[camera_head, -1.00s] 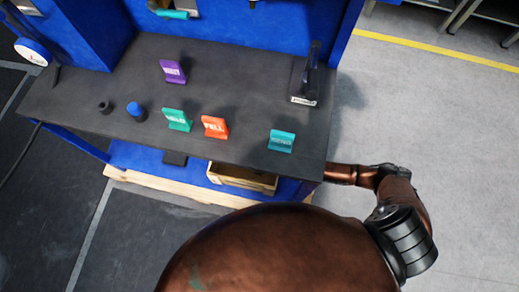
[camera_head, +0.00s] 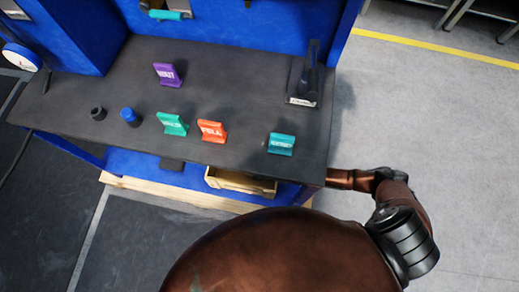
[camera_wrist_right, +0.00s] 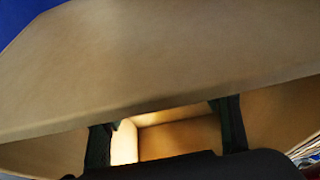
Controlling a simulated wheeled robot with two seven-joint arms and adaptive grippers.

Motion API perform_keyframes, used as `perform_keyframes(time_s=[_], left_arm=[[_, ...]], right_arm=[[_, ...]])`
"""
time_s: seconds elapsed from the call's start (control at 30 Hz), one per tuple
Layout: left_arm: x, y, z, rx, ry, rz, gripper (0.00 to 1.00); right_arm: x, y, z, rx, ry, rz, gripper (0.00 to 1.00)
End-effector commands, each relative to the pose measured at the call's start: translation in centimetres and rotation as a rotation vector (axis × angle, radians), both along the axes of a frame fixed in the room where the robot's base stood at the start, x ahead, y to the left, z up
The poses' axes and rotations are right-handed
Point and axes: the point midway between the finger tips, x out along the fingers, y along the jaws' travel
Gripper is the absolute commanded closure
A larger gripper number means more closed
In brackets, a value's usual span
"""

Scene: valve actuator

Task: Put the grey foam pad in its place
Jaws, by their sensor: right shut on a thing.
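I cannot make out the grey foam pad in either view. In the right wrist view, the two dark fingers of my right gripper (camera_wrist_right: 166,134) stand well apart at the opening of a wooden crate. Their tips reach the lower edge of a broad tan panel (camera_wrist_right: 160,55). A dark, rounded shape (camera_wrist_right: 200,166) crosses the bottom of that view; I cannot tell whether it is the pad or part of my gripper. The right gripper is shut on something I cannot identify. In the head view it is hidden by the workbench. My left gripper is out of view.
A dark workbench (camera_head: 220,70) holds purple (camera_head: 167,75), green (camera_head: 172,124), orange (camera_head: 211,131) and teal (camera_head: 280,144) labelled tags, a blue knob (camera_head: 130,117) and a dark stand (camera_head: 304,85). A wooden crate (camera_head: 240,182) sits on the blue shelf below. The floor right of the bench is clear.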

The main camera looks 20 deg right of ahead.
Motion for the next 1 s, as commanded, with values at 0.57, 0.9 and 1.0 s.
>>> perform_keyframes(time_s=[0.57, 0.9, 1.0], left_arm=[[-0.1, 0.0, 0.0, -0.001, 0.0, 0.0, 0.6], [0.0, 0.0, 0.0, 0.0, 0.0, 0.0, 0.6], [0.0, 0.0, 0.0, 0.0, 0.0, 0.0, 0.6]], right_arm=[[0.0, 0.0, -0.6, 0.0, 0.0, 0.0, 0.25], [0.0, 0.0, -0.2, 0.001, -0.001, 0.001, 0.25], [0.0, 0.0, 0.8, 0.0, -0.001, 0.002, 0.25]])
